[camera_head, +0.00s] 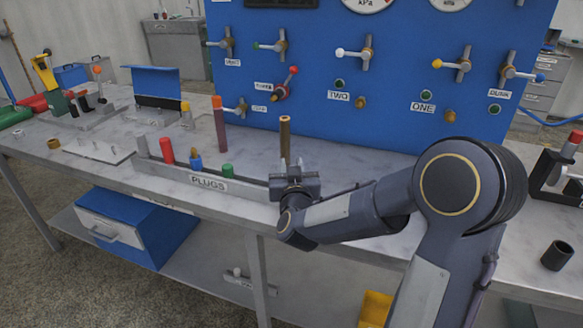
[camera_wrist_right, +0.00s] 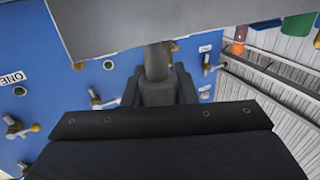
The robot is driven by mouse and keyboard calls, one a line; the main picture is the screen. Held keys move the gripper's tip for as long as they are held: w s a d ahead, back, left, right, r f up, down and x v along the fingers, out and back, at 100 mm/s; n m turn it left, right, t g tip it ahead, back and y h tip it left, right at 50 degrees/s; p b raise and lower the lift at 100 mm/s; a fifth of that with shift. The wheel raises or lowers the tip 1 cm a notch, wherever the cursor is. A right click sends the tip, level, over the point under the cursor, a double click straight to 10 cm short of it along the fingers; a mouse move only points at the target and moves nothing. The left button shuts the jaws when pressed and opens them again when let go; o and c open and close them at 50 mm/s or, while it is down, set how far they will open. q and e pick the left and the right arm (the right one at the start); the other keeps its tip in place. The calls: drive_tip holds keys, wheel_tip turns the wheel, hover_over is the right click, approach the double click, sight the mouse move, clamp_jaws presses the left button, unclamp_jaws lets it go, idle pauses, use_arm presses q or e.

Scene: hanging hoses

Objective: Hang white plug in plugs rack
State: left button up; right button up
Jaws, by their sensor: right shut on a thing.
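The plugs rack (camera_head: 251,192), a long grey holder labelled PLUGS, runs along the bench's front edge. My right gripper (camera_head: 294,176) is at the rack's right end, shut on a greyish cylinder that fits the white plug (camera_wrist_right: 158,58). In the wrist view its far end meets the rack's pale plate (camera_wrist_right: 150,25); I cannot tell whether it is seated. The head view mostly hides it. My left gripper is out of view.
A brown tube (camera_head: 285,138) rises just behind my right gripper, and a dark red tube (camera_head: 219,128) stands behind the rack. The blue panel (camera_head: 400,105) with valves and gauges stands at the back. A black cup (camera_head: 557,255) is at the right.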

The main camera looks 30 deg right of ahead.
drive_tip(key=shift+f+b, duration=0.4)
drive_tip(key=shift+f, duration=0.05)
drive_tip(key=shift+r, duration=0.2)
drive_tip(key=shift+r, duration=0.25)
drive_tip(key=shift+s, duration=0.1)
